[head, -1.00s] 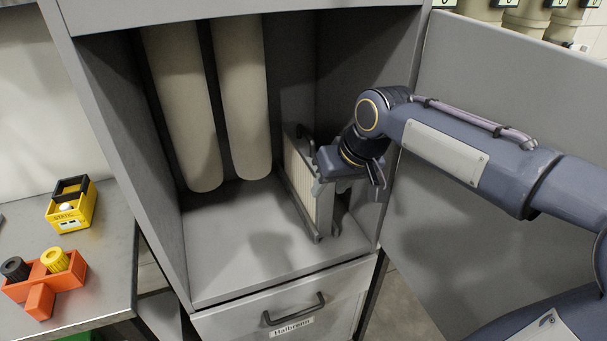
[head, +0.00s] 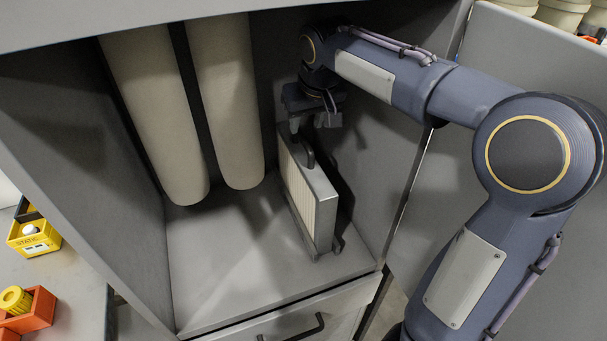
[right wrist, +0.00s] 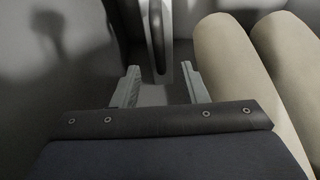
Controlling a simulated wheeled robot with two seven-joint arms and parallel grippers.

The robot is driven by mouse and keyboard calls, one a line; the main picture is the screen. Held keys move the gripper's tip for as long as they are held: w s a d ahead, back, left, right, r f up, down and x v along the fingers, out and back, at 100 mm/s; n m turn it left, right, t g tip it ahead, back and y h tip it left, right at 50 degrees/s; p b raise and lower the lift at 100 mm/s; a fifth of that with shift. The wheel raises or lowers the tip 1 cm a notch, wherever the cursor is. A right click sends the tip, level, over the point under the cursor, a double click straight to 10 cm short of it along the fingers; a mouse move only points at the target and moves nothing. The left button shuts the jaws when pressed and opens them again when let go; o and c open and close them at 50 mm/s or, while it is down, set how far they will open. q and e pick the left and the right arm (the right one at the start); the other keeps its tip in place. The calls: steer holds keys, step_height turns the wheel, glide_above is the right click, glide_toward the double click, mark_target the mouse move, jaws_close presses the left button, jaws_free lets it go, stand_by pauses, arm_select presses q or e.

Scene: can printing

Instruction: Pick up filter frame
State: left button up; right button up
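The filter frame (head: 311,197) is a grey frame with a cream pleated face. It stands upright on the cabinet floor, with a dark handle (head: 308,155) on its top edge. My right gripper (head: 302,132) points down just above the frame's top. In the right wrist view the fingers of my right gripper (right wrist: 161,76) are open and apart. The dark handle (right wrist: 156,38) shows between and beyond the fingertips; I cannot tell whether it is within their reach. Nothing is held. My left gripper is not in view.
Two long cream filter tubes (head: 228,110) hang left of the frame. Cabinet walls close in at the back and right. The cabinet floor (head: 215,265) at the front left is bare. A side table at the left holds a yellow box (head: 34,238) and an orange holder (head: 30,312).

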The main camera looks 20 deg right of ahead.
mark_target(303, 138)
steer(key=x, duration=0.7)
steer(key=shift+d+f+p, duration=0.1)
steer(key=shift+f+p, duration=0.2)
jaws_close()
steer(key=shift+r, duration=0.1)
stand_by(1.0)
